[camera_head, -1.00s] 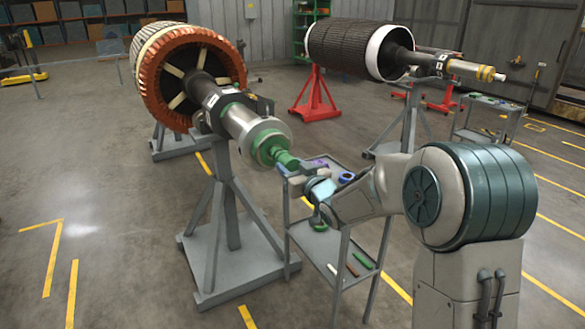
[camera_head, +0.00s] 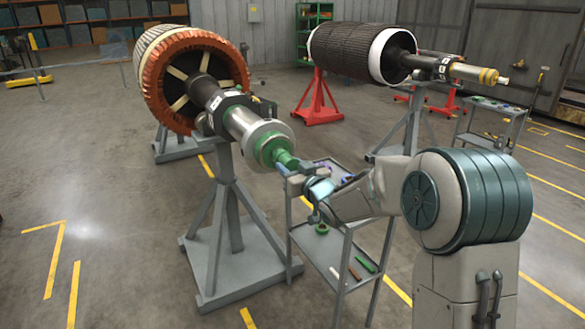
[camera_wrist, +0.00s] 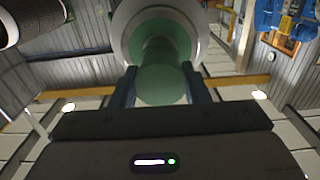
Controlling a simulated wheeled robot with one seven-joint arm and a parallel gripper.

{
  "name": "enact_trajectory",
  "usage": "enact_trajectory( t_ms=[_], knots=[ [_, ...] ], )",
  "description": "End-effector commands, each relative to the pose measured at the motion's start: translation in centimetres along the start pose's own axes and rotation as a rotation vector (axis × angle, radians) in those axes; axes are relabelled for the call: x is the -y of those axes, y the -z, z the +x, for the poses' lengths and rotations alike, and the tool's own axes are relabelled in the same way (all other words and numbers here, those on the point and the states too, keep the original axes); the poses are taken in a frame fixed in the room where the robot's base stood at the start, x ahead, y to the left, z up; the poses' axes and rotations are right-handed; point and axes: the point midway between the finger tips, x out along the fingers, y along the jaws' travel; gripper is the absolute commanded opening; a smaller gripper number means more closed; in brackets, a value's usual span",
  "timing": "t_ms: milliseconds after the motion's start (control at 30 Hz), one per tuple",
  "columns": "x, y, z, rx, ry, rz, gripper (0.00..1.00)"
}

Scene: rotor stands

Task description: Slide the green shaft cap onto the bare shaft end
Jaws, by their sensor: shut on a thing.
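The green shaft cap (camera_head: 285,159) is a stepped green piece with a wide part and a narrower knob. It lines up with the near end of the silver shaft (camera_head: 240,122) on the left stand. My gripper (camera_head: 291,172) is shut on the knob from the near side. In the wrist view, the cap (camera_wrist: 162,85) sits between the two fingers (camera_wrist: 162,88), with its green rim inside the silver ring of the shaft end (camera_wrist: 124,45). The cap hides the shaft tip, so I cannot tell how far it is on.
A grey trolley (camera_head: 338,240) with small parts stands just below and right of my gripper. The grey stand (camera_head: 230,262) carries the copper-ended rotor (camera_head: 180,80). A second rotor (camera_head: 345,48) is behind. Open floor lies at left.

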Motion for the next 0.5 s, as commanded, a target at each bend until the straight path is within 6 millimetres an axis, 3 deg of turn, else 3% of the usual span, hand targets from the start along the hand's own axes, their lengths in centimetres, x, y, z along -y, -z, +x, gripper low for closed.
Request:
enact_trajectory(
  t_ms=[233,267,333,500],
  knots=[
    [0.00,-0.02,0.13,0.000,0.000,0.000,0.26],
    [0.00,-0.02,0.14,0.000,0.000,0.000,0.45],
    [0.00,0.00,0.13,0.000,0.000,0.000,0.64],
    [0.00,-0.01,0.12,0.000,0.000,0.000,0.67]
  ],
)
